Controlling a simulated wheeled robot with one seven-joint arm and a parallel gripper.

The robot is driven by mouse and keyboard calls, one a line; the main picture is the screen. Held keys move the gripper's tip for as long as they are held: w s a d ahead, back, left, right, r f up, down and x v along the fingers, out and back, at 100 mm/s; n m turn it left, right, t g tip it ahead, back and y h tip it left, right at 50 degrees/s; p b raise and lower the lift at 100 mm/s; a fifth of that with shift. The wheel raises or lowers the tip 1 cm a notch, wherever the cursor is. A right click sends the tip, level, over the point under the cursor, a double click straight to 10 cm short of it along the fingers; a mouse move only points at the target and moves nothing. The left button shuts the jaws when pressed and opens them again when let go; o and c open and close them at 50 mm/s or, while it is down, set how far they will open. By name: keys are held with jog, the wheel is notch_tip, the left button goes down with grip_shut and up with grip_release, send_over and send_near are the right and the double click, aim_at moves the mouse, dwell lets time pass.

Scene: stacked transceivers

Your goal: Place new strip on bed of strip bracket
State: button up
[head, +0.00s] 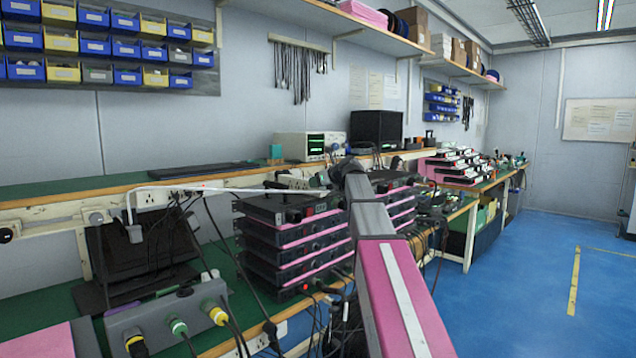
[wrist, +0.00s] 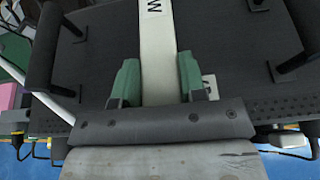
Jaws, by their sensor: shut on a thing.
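In the wrist view, my gripper (wrist: 158,82) has two green fingers, shut on the sides of a white strip (wrist: 156,35). The strip runs up out of the picture and bears a dark letter that looks like a W. Below it is the dark flat top of a unit (wrist: 225,50) with upright black handles. A small pale plate with a hole (wrist: 211,86) shows beside the right finger; I cannot tell whether it belongs to the strip bracket. I cannot make out the bracket's bed. In the head view, my arm hides the gripper and strip.
Stacked dark transceivers with pink edges (head: 290,245) stand on the green bench left of my arm. A thin white bent rod (head: 230,188) crosses above them. A grey box with colored plugs (head: 165,325) and cables lie at front left. Blue floor (head: 530,270) is open at right.

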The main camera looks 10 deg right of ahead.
jog(key=shift+f, duration=0.2)
jog(key=o, duration=1.1)
jog(key=shift+f, duration=0.1)
